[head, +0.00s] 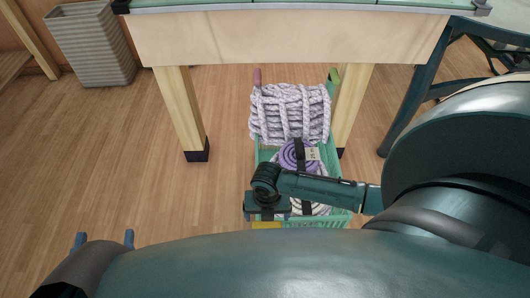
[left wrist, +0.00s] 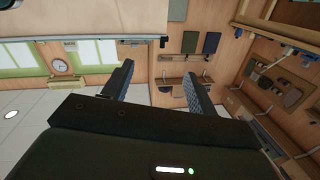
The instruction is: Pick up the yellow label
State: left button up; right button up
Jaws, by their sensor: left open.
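A small yellow patch (head: 266,225), which looks like the yellow label, shows at the near left edge of the green crate (head: 342,218) in the head view. My body and right arm partly hide it. My right arm reaches over the crate from the right, and its gripper (head: 267,211) is at the crate's near left part, just above the yellow patch. Its fingers are not clear, and I cannot tell whether it touches anything. My left gripper (head: 104,239) is open and empty at the lower left, well away from the crate. Its spread fingers show in the left wrist view (left wrist: 160,88).
The crate holds a thick pale rope bundle (head: 290,112), a purple coil (head: 291,156) with a tag, and a white coil (head: 318,208). A table (head: 290,38) with wooden legs stands behind. A grey ribbed bin (head: 92,45) is far left. The left floor is clear.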

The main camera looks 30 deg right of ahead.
notch_tip(320, 180, down, 5)
jog(key=shift+f+b, duration=0.2)
jog(key=shift+b, duration=0.75)
jog(key=f+b, duration=0.2)
jog(key=f, duration=0.1)
jog(key=f+b, duration=0.1)
jog(key=shift+s+a+f, duration=0.15)
jog(key=shift+s+f, duration=0.1)
jog(key=shift+f, duration=0.25)
pick_arm(q)
jog(key=shift+d+t+h, duration=0.7)
jog(key=shift+d+h, duration=0.15)
jog(key=shift+h, duration=0.15)
pick_arm(e)
jog(key=shift+r, duration=0.1)
jog(key=shift+c, duration=0.5)
